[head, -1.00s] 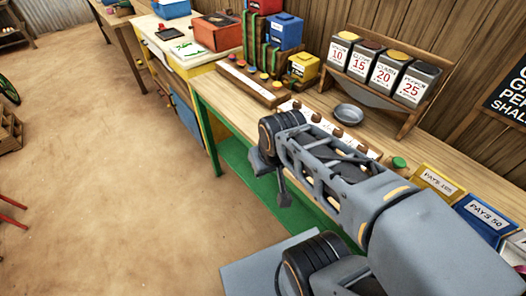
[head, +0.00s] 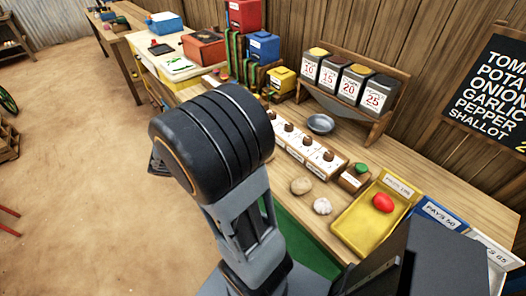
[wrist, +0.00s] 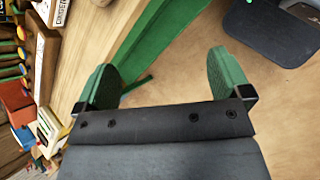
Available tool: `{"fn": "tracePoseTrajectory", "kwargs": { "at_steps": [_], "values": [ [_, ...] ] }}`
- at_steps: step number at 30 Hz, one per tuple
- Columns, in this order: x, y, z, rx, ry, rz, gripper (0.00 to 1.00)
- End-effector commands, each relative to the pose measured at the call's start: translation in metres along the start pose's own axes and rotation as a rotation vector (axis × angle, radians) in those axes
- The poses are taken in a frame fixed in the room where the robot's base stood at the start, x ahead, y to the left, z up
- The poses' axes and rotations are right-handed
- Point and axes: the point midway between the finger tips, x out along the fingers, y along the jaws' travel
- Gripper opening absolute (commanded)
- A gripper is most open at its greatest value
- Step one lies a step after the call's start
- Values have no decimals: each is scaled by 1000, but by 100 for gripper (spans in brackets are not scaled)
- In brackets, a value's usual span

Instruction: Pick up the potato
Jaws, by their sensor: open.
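A tan, rounded lump that looks like the potato (head: 301,186) lies on the wooden bench in the head view, at the front edge. A whitish bulb, likely garlic (head: 322,206), lies just to its right. A red tomato (head: 383,203) rests in the yellow tray (head: 352,226). My gripper (wrist: 166,72) is open and empty in the wrist view, its green fingers spread wide. The wrist view shows bench edge, green frame and floor, and no potato between the fingers. In the head view my arm hides the gripper's fingers.
A row of labelled pegs (head: 290,138) and a metal bowl (head: 320,124) stand behind the potato. A blue tray (head: 440,216) lies beyond the yellow one. Open floor lies left.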

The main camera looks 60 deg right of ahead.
Motion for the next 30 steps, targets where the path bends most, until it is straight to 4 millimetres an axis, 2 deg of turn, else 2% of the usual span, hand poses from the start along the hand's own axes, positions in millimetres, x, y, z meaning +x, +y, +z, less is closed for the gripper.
{"fn": "tracePoseTrajectory", "kwargs": {
  "at_steps": [3,6,12,18,24,30],
  "values": [
    [30,27,9,-205,-177,66,96],
    [51,44,11,-359,-285,114,96],
    [81,63,10,-571,-408,173,96],
    [106,74,14,-647,-449,193,96],
    [139,85,26,-652,-451,193,96],
    [162,93,34,-651,-450,195,96]
  ]
}}
